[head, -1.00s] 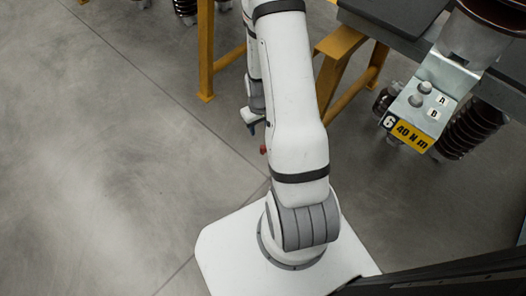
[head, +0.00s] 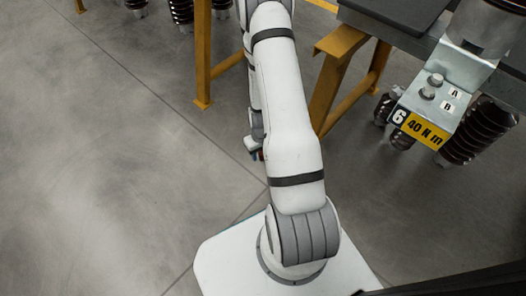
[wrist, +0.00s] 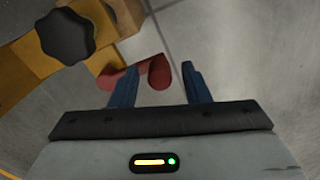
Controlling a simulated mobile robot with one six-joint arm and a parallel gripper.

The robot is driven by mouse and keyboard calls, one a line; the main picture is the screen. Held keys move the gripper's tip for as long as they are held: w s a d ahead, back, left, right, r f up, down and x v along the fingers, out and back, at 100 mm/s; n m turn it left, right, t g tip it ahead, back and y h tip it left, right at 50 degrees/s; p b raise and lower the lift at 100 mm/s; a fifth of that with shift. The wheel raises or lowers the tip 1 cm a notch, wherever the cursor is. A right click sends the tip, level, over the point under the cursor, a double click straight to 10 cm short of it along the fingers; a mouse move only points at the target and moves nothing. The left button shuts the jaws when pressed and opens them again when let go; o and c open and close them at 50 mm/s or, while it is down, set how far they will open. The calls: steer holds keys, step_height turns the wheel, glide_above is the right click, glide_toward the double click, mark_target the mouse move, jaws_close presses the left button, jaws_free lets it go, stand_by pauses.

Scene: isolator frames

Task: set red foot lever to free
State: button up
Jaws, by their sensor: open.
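In the wrist view, a red foot lever (wrist: 118,82) runs sideways beside a yellow frame. Its rounded right end (wrist: 159,72) lies between the two blue fingers of my gripper (wrist: 159,70). The left finger overlaps the lever's middle part, and the right finger stands clear on bare floor. The fingers are apart and do not close on the lever; whether the left one touches it I cannot tell. In the head view, my gripper (head: 252,146) is mostly hidden by my arm, low near the floor, with only a sliver of red beside it.
A black star knob (wrist: 65,37) sits on the yellow frame (wrist: 35,55) left of the lever. In the head view, yellow legs (head: 203,60) stand behind my arm. A metal bracket labelled 6 (head: 440,95) hangs at right. Open floor (head: 90,170) lies to the left.

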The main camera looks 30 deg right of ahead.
steer(key=shift+c, duration=0.5)
jaws_close()
steer(key=shift+d, duration=0.35)
steer(key=shift+a, duration=0.15)
steer(key=shift+w, duration=0.1)
